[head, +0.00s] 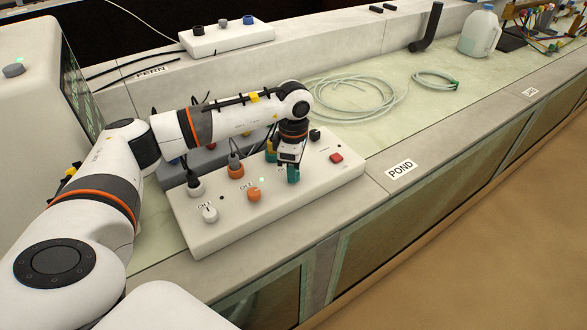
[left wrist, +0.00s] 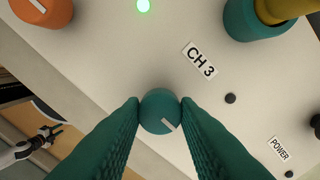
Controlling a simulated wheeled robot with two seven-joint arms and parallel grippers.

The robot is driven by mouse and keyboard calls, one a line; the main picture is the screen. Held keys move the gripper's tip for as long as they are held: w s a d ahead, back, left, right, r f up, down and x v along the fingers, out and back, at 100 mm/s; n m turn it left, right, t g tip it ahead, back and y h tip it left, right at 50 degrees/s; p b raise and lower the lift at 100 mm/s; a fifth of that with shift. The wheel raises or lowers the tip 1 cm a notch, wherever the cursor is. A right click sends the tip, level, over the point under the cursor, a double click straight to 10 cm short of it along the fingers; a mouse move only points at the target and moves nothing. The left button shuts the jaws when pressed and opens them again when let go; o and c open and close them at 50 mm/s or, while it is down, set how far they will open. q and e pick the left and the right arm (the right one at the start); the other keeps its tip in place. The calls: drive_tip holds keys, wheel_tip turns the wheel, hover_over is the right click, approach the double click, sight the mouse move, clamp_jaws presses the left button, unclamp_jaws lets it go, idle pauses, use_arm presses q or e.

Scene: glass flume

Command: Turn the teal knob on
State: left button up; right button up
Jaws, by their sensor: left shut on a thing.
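The teal knob (left wrist: 160,110) is in the left wrist view, on a white panel (head: 230,230) below the label CH 3 (left wrist: 200,60). Its white mark points to the lower right. The teal fingers of my left gripper (head: 293,174) are shut on the knob from both sides; they also show in the left wrist view (left wrist: 160,114). The small light (left wrist: 231,98) near CH 3 is dark. In the head view the gripper hides the knob. A white arm end, seemingly my right one (left wrist: 45,138), shows small at the lower left of the left wrist view.
An orange knob (head: 254,194) with a lit green light (head: 262,181) and a white knob (head: 210,213) are to the left. A red switch (head: 336,157) is to the right. Plugs with cables stand behind. Coiled hose (head: 350,98) lies on the glass top.

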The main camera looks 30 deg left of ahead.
use_arm(q)
drive_tip(key=shift+r, duration=0.1)
drive_tip(key=o, duration=1)
wheel_tip(320, 180, up, 12)
drive_tip(key=shift+f+b, duration=0.1)
drive_tip(key=shift+b, duration=0.3)
